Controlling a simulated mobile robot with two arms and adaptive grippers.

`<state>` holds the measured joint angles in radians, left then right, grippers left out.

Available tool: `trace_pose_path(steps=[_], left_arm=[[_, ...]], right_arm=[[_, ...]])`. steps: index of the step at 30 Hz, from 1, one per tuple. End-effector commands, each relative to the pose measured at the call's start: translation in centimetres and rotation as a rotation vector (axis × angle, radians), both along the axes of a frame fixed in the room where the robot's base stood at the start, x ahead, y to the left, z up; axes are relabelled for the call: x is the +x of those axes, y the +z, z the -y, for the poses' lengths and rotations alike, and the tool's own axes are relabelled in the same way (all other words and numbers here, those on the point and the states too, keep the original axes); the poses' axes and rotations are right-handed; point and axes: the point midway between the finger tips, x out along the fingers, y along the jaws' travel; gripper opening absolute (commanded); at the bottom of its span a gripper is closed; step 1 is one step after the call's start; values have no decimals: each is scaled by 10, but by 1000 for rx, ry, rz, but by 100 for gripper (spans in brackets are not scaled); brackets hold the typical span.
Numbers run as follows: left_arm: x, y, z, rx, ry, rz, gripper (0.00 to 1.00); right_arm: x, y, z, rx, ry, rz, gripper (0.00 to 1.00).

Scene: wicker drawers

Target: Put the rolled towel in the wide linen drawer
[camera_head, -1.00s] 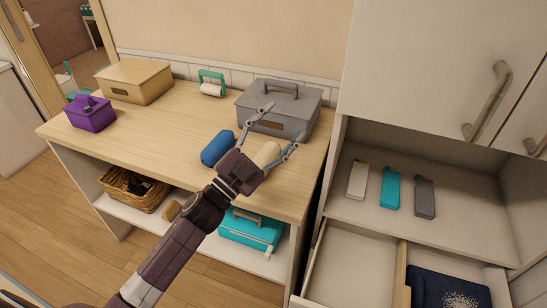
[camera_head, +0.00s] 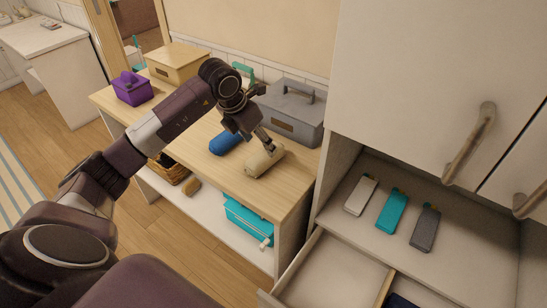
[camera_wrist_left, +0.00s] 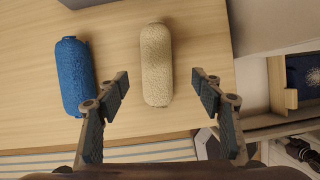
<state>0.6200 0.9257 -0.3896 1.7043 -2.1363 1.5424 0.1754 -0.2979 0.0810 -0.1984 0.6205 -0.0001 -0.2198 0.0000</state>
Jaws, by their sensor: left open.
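A beige rolled towel (camera_head: 264,160) lies on the wooden counter near its right front edge; it also shows in the left wrist view (camera_wrist_left: 156,65). A blue roll (camera_head: 226,142) lies to its left, also in the left wrist view (camera_wrist_left: 73,76). My left gripper (camera_head: 266,136) is over the beige roll in the head view. In the left wrist view its open fingers (camera_wrist_left: 165,100) stand on either side of the roll's near end, with nothing held. The open drawer (camera_head: 330,277) at the lower right has a wide, empty left compartment and a divider. My right gripper is not in view.
A grey lidded box (camera_head: 283,120) stands behind the beige roll. A purple box (camera_head: 131,90) and a tan box (camera_head: 178,64) are at the left. White, teal and grey items (camera_head: 392,211) lie on the cabinet shelf. Cabinet doors with handles (camera_head: 470,145) hang above.

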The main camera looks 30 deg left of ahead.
Motion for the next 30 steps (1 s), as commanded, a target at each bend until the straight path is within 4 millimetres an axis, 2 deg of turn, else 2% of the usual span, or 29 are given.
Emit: trace_pose_path(steps=[9,14,18,26,30], left_arm=[[13,-29,1,3,3,-6,61],[24,-48,1,2,3,-7,61],[30,-65,2,3,1,-3,61],[32,-69,1,4,1,-1,61],[32,-69,1,4,1,-1,49]], right_arm=[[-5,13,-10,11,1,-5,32],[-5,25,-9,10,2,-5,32],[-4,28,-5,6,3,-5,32],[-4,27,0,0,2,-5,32],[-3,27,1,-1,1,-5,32]])
